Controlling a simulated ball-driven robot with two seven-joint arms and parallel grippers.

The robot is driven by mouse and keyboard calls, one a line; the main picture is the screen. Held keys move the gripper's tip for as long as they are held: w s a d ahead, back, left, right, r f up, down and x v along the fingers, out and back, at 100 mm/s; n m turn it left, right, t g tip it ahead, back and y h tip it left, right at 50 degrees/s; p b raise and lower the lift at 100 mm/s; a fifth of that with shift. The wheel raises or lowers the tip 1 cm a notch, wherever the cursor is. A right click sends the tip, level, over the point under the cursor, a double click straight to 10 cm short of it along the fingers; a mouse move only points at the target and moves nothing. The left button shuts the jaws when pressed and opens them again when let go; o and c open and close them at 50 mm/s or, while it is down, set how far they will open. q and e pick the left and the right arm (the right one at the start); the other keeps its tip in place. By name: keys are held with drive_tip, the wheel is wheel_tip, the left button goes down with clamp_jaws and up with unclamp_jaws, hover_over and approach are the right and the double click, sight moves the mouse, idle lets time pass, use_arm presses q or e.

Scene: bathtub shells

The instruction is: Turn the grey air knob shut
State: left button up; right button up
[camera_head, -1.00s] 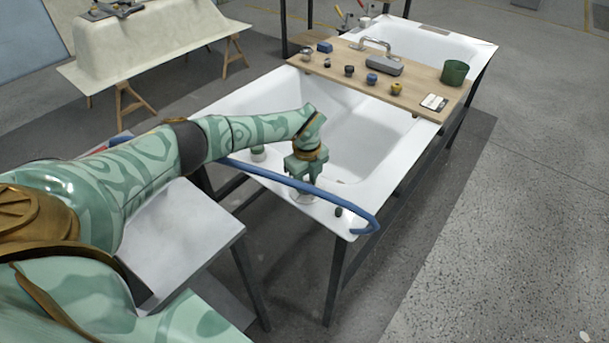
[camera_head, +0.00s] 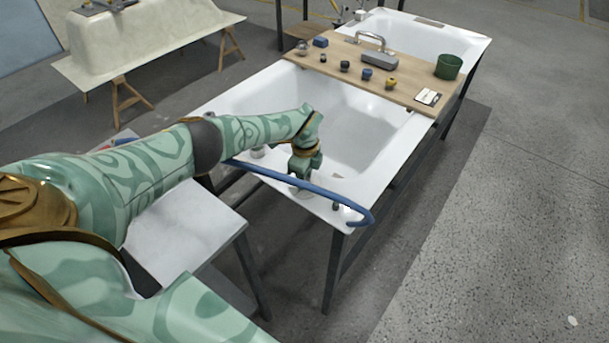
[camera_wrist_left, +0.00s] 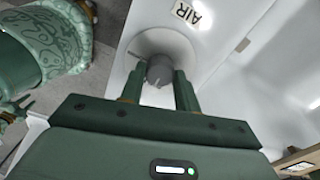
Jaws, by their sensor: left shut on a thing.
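The grey air knob (camera_wrist_left: 160,70) stands on a round pale plate (camera_wrist_left: 150,48) on the white tub rim, beside a label reading AIR (camera_wrist_left: 186,13). My left gripper (camera_wrist_left: 159,82) is shut on the knob, one finger on each side of it. In the head view my left gripper (camera_head: 302,178) points down at the near rim of the white tub (camera_head: 335,212). The knob is mostly hidden there behind the fingers.
A blue hose (camera_head: 300,184) passes in front of my left gripper along the near rim. A wooden board (camera_head: 405,92) across the tubs bears several knobs, a grey block (camera_head: 380,60) and a green cup (camera_head: 448,66). The tub basin is empty.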

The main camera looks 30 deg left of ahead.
use_arm(q)
drive_tip(key=o, duration=1)
wheel_tip(320, 180, up, 16)
drive_tip(key=p, duration=0.5)
drive_tip(key=shift+r, duration=0.1)
